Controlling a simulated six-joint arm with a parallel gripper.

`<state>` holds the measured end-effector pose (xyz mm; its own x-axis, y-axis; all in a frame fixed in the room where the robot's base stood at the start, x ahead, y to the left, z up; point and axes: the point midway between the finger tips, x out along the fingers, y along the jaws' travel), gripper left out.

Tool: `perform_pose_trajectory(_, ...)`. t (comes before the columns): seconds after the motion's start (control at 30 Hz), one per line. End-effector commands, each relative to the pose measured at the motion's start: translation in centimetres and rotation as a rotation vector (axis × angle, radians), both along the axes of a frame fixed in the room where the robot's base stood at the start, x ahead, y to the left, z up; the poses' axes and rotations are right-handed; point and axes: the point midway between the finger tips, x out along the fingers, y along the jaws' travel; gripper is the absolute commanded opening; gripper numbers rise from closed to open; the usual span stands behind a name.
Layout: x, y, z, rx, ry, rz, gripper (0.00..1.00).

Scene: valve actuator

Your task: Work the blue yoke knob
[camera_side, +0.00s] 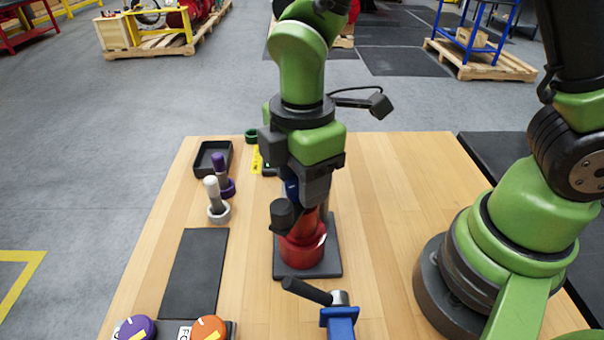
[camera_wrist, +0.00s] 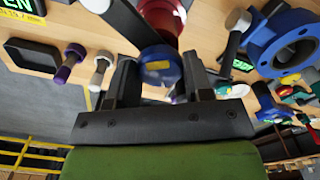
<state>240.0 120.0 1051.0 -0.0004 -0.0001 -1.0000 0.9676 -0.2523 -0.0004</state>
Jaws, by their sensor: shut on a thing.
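The blue yoke knob (camera_wrist: 160,66) shows in the wrist view between my two dark fingers, at the end of the red valve body (camera_wrist: 163,16). In the side view a little of the blue knob (camera_side: 291,189) shows beside my gripper (camera_side: 303,185), which points down over the red valve body (camera_side: 303,248). The red body stands on a dark square plate (camera_side: 327,268). My gripper (camera_wrist: 160,76) is shut on the knob. My fingers hide the knob's sides, and any turn mark on it cannot be made out.
A blue valve (camera_side: 340,324) with a black lever (camera_side: 306,291) stands in front. At left are a black tray (camera_side: 213,158), a purple-topped peg (camera_side: 220,168), a grey peg (camera_side: 213,192) and a black mat (camera_side: 195,272). Purple (camera_side: 136,328) and orange (camera_side: 208,329) knobs sit front left.

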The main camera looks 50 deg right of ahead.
Motion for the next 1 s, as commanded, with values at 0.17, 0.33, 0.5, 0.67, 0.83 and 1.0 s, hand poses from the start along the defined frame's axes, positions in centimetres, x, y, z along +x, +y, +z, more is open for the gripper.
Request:
perform_pose_trajectory(0.17,0.01,0.01,0.08,0.001,-0.001,-0.095,0.23)
perform_pose_trajectory(0.33,0.01,0.01,0.09,0.001,-0.001,-0.150,0.23)
perform_pose_trajectory(0.5,0.02,0.00,0.09,0.001,-0.001,-0.174,0.23)
perform_pose_trajectory(0.67,0.02,0.00,0.10,0.001,-0.001,-0.180,0.23)
perform_pose_trajectory(0.83,0.02,0.00,0.10,0.001,-0.001,-0.179,0.23)
perform_pose_trajectory(1.0,0.02,0.00,0.09,0.001,-0.001,-0.178,0.67)
